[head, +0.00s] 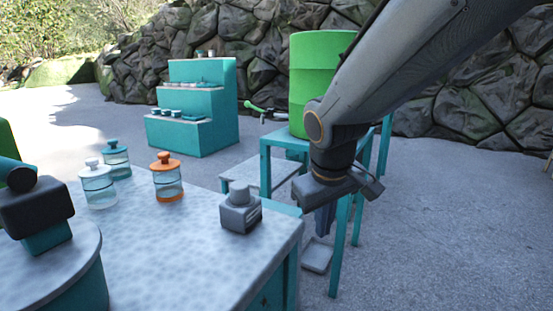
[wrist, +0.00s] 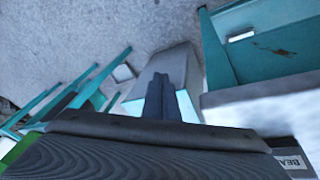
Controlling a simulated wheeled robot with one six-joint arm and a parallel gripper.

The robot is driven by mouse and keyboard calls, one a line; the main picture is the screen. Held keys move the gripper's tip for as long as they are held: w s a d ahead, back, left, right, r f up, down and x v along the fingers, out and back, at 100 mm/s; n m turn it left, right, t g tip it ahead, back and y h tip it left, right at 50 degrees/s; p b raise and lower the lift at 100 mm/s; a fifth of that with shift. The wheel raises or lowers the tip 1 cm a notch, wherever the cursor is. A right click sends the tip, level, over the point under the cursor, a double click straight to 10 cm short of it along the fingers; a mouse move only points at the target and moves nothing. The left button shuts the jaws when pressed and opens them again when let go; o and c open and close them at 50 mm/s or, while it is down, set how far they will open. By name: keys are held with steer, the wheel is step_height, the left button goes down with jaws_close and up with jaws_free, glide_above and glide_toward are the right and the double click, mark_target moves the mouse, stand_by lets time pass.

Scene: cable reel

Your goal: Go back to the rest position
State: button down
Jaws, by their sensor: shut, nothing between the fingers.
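My gripper (head: 325,220) hangs from the end of my arm, just beyond the right edge of the near table (head: 190,255). Its fingers point down, and it holds nothing. In the wrist view the two fingers (wrist: 165,100) are together, over a pale flat surface beside teal framework. No cable reel can be made out for certain in either view.
The near table bears several lidded jars (head: 167,180) and a small grey device (head: 241,210). A green barrel (head: 312,85) stands on a teal stand (head: 275,142) behind my gripper. A teal stepped shelf (head: 205,110) is farther back. Open grey floor (head: 450,220) lies to the right.

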steer(key=s+f+m+g+y+p, duration=0.1)
steer(key=s+g, duration=0.1)
steer(key=s, duration=0.6)
steer(key=s+f+m+g, duration=0.2)
steer(key=s, duration=0.7)
steer(key=d+r+m+p, duration=0.2)
steer(key=d+r+p, duration=0.7)
steer(key=p, duration=0.8)
steer(key=shift+w+d+r+p, duration=0.15)
steer(key=shift+d+r+p, duration=0.1)
steer(key=shift+r+p, duration=0.1)
